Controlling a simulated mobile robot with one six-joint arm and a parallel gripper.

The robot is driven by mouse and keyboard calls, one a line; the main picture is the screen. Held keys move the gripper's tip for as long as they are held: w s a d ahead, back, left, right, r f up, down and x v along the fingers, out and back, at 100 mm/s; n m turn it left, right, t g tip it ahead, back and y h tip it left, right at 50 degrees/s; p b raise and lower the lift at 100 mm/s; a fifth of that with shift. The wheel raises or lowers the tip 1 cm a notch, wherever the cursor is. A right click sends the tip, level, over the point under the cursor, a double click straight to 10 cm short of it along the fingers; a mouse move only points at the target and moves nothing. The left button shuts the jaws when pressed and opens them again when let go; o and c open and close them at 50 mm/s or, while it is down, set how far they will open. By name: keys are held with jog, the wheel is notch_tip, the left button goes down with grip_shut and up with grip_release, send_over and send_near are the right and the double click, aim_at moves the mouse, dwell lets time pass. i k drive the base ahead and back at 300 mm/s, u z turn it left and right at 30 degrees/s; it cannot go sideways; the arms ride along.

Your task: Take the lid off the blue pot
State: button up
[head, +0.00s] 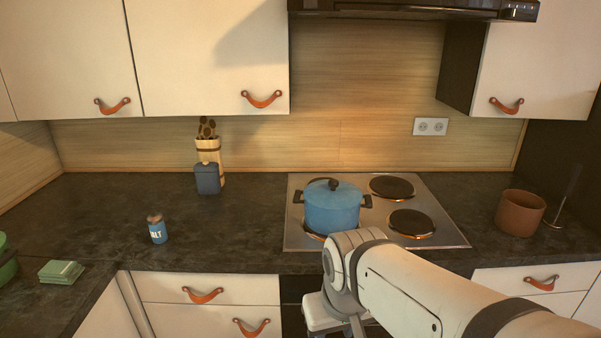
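The blue pot (330,211) stands on the left front part of the stovetop, with dark side handles. Its blue lid (318,187) with a round black knob (334,184) is on top of it. My gripper (338,318) is at the bottom edge of the head view, in front of and below the counter edge, apart from the pot. My own arm link and the picture edge hide most of its fingers, so I cannot see whether it is open or shut.
The steel stovetop (456,238) has bare burners right of the pot. A terracotta pot (520,212) stands further right. A salt shaker (157,229), a blue-grey container (207,178), a utensil holder (209,150) and green stacked pieces (62,271) are left. A range hood (410,9) hangs above.

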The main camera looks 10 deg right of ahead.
aim_at(331, 194)
jog(key=z, duration=0.15)
jog(key=i, duration=0.95)
jog(key=z, duration=0.2)
jog(key=k, duration=0.95)
jog(key=z, duration=0.15)
jog(key=i, duration=0.95)
jog(key=u, duration=0.05)
